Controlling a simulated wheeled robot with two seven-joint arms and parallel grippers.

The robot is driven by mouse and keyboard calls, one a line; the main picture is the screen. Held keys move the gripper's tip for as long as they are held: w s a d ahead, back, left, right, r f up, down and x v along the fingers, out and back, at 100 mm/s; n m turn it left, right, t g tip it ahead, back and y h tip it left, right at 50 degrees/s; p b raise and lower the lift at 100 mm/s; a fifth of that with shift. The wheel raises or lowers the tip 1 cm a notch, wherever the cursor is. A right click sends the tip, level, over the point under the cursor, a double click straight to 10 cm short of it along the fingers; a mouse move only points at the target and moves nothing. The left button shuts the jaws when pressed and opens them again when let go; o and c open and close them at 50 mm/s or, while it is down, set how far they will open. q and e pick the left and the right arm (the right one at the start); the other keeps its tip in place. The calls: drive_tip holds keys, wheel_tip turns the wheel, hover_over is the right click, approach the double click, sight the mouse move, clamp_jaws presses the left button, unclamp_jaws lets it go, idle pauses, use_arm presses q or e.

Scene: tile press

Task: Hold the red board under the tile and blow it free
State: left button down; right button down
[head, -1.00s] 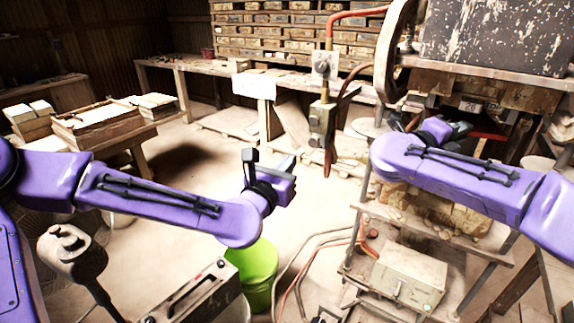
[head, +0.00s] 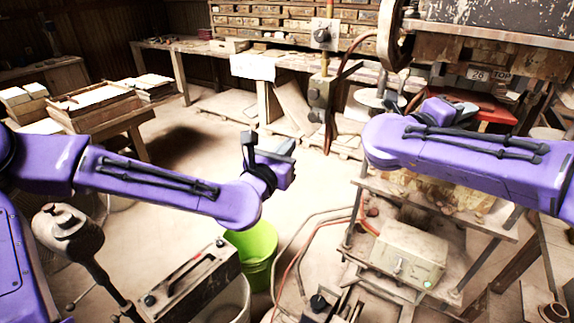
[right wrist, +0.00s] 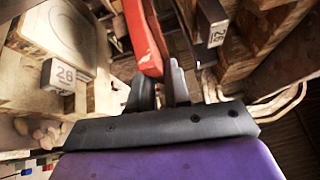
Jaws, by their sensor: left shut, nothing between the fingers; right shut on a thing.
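My right gripper (right wrist: 158,92) is shut on the red board (right wrist: 142,38), which runs away from the fingers in the right wrist view. In the head view the red board (head: 492,112) lies flat below the upper part of the press (head: 480,60), partly behind my right gripper (head: 452,108). A gap shows between board and press. I cannot make out the tile. My left gripper (head: 268,152) is shut and empty, in free air above the floor. A hanging control box with a hose (head: 320,95) is to its right, apart from it.
A grey box (head: 408,252) stands on the press stand. A green bucket (head: 258,248) is below my left gripper. Tables with stacked tiles (head: 100,105) stand at the left.

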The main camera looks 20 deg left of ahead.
drive_tip(key=s+a+b, duration=0.1)
drive_tip(key=s+a, duration=0.1)
drive_tip(key=s, duration=1)
drive_tip(key=s+a+b, duration=0.2)
drive_tip(key=s, duration=0.9)
drive_tip(key=shift+s+a, duration=0.35)
drive_tip(key=shift+a, duration=0.05)
idle(0.5)
